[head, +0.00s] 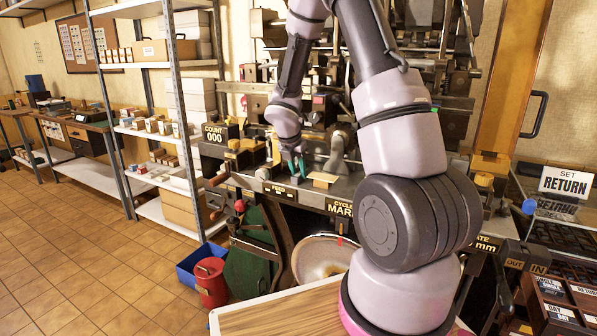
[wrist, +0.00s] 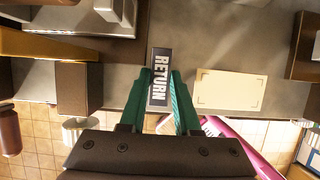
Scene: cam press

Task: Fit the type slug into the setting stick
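In the head view a small grey block shows just under the fingertips, at the front ledge (head: 262,185) of the press. I cannot tell whether its underside touches the ledge. A cream plate (wrist: 228,90) lies just right of the slug. I cannot pick out the setting stick for certain.
The press (head: 320,125), with labels such as COUNT and FEED, stands behind the gripper. A SET RETURN sign (head: 565,183) stands over type trays (head: 560,300) at right. Shelves (head: 165,65) stand left. A blue bin (head: 198,264) and red can (head: 211,282) stand on the floor.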

